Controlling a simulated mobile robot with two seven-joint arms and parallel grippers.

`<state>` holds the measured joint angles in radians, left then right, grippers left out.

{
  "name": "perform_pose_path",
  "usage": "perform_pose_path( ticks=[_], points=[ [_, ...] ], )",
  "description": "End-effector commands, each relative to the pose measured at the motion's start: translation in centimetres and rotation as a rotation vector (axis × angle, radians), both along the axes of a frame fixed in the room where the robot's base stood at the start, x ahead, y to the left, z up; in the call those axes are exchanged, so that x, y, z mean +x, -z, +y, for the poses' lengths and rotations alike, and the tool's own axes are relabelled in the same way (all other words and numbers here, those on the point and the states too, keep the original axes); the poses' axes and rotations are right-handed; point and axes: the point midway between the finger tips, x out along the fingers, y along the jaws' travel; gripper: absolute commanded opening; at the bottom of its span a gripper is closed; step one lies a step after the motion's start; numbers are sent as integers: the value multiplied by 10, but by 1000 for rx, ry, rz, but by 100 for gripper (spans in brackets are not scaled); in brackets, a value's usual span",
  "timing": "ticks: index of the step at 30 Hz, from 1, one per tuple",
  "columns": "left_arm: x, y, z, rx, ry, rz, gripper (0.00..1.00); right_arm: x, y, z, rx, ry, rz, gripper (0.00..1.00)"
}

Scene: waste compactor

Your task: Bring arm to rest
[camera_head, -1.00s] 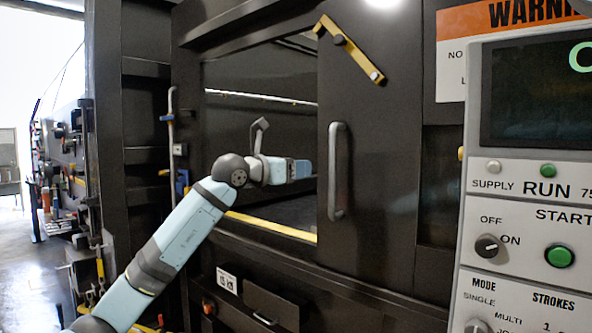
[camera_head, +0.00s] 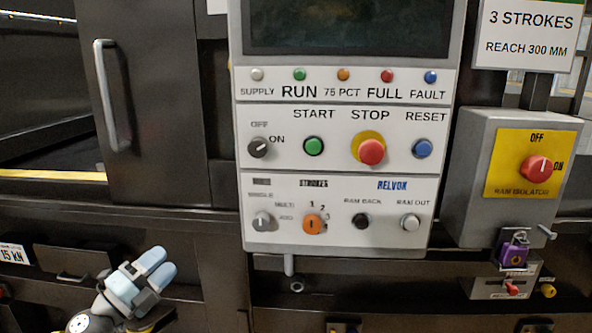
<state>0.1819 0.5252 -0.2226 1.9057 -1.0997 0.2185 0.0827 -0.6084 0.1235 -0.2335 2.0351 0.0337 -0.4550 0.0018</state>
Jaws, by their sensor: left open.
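My left gripper (camera_head: 159,265) is at the lower left of the head view, with light blue fingers and a dark and white wrist below. It is open, its fingers point up and to the right, and nothing shows between them. It is below and left of the grey control panel (camera_head: 342,160), in front of the dark machine front, apart from the panel's buttons. Most of my left arm is out of view. My right gripper is not in view.
A dark door with a grey vertical handle (camera_head: 112,95) is at the upper left, beside an opening with a yellow sill (camera_head: 50,176). At the right is a ram isolator box (camera_head: 536,165) with a red knob and a purple padlock (camera_head: 513,254) below it.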

Motion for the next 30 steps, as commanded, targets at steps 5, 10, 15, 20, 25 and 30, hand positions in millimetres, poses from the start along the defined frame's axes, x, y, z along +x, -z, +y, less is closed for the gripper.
perform_pose_path(
  ticks=[5, 10, 15, 20, 25, 30],
  points=[
    [-57, 116, -16, -471, -85, 377, 46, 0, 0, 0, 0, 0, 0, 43],
    [-129, 219, -32, -845, -223, 760, 46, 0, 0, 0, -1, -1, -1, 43],
    [-200, 288, -53, -1094, -341, 1066, 46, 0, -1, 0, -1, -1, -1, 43],
    [-263, 330, -76, -1265, -431, 1301, 46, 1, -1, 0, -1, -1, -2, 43],
    [-289, 311, -85, -1330, -464, 1396, 46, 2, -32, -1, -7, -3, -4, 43],
    [-291, 273, -82, -1315, -461, 1383, 46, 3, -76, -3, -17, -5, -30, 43]
  ],
)
